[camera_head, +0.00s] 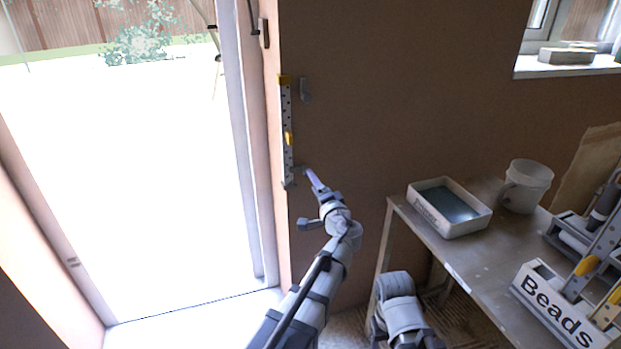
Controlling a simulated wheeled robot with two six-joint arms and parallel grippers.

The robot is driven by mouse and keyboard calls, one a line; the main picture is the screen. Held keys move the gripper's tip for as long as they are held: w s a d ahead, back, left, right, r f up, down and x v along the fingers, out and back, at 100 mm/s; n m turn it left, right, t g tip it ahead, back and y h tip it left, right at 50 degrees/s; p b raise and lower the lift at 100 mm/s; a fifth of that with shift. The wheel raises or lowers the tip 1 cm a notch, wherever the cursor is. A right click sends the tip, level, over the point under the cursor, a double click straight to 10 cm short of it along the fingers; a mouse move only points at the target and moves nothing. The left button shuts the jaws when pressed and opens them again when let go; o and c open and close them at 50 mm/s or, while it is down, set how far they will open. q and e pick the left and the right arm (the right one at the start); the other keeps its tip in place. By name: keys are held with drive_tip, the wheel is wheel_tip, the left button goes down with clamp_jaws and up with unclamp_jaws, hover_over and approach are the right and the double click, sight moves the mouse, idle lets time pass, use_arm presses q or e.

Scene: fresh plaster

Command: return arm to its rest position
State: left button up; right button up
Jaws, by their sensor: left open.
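My left gripper (306,198) is open and empty, in front of the plaster wall (400,90) to the right of the doorway. One finger points up toward the lower end of a narrow upright strip (287,130) with yellow parts and dark marks. The strip is at the wall's edge beside the door frame. In the picture the fingertip is just right of the strip; I cannot tell whether they touch. My left arm reaches up from the bottom edge. Part of my right arm (402,312) shows at the bottom, left of the table; its gripper is out of view.
A work table (470,262) at the right bears a white tray with dark contents (427,211), a white bucket (526,187), a box marked Beads (545,303) and several tools. The bright doorway (140,190) is open at the left. A window sill (560,68) is top right.

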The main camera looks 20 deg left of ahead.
use_arm(q)
drive_tip(key=shift+s+d, duration=0.45)
drive_tip(key=shift+s, duration=0.15)
drive_tip(key=s+d+n+g+h+p, duration=0.1)
drive_tip(key=s+d+g+h+p, duration=0.2)
drive_tip(key=s+p, duration=0.5)
drive_tip(key=s+d+r+n+g+h+p, duration=0.1)
drive_tip(key=s+d+g+h+p, duration=0.2)
drive_tip(key=s, duration=0.8)
drive_tip(key=s+d+r+n+g+h+p, duration=0.1)
drive_tip(key=s+d+n+g+h+p, duration=0.1)
drive_tip(key=s+d+g+p, duration=0.4)
drive_tip(key=s+g+p, duration=0.3)
drive_tip(key=s+p, duration=0.1)
drive_tip(key=p, duration=0.3)
drive_tip(key=shift+s+d+h, duration=0.3)
drive_tip(key=shift+d+h, duration=0.1)
